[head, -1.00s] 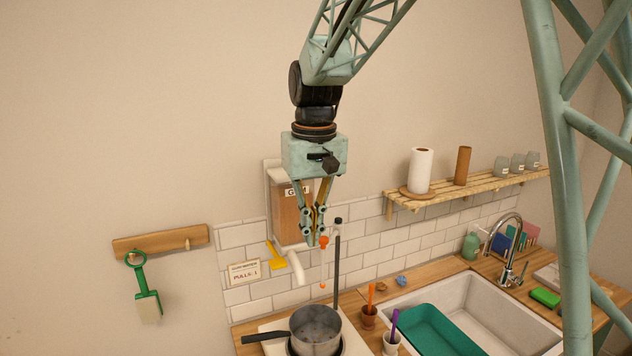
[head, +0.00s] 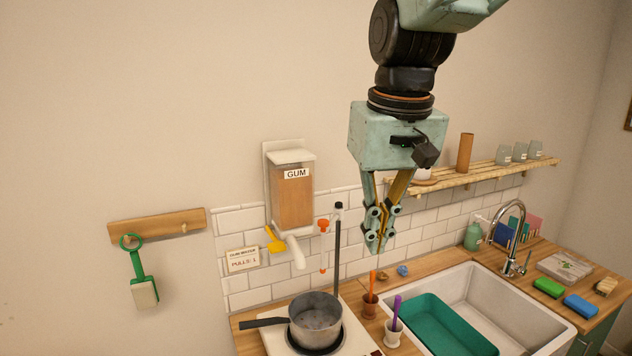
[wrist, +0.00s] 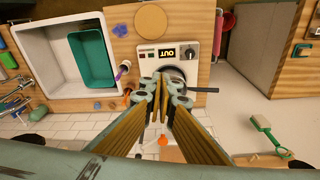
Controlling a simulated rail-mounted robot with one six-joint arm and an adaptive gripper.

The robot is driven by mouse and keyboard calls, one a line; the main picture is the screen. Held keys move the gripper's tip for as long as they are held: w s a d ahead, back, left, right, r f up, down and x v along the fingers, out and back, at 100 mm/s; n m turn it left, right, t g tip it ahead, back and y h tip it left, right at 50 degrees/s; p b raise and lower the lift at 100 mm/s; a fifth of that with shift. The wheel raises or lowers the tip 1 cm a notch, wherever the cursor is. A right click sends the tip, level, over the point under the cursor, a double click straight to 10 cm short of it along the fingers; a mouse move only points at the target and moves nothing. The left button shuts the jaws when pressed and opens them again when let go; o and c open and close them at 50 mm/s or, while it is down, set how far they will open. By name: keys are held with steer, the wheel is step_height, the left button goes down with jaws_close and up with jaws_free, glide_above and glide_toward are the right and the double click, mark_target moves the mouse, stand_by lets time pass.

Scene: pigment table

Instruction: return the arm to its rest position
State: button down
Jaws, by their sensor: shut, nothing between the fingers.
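My gripper (head: 377,250) is shut and empty. In the head view it hangs pointing down in the air, in front of the tiled wall and to the right of the gum dispenser (head: 291,195). Its closed fingers also show in the wrist view (wrist: 162,82), where they cover part of the pot and hot plate. My arm rises from it out of the top of the head view.
Below stand a grey pot (head: 315,318) on a hot plate, two small cups with an orange (head: 371,303) and a purple (head: 394,330) tool, and a sink (head: 520,310) holding a green tray (head: 450,325). A shelf (head: 475,173) runs behind my gripper. The left wall holds a green-handled brush (head: 142,275).

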steer(key=s+d+f+b, duration=0.2)
steer(key=s+d+f, duration=0.1)
steer(key=s, duration=0.5)
steer(key=s+d+f+m+t+b, duration=0.1)
steer(key=s+d+f+b, duration=0.2)
steer(key=s, duration=0.6)
steer(key=s+d+f+m+t+b, duration=0.1)
steer(key=s+d+f+b, duration=0.2)
steer(key=s, duration=0.6)
steer(key=shift+d+f, duration=0.65)
steer(key=shift+f, duration=0.25)
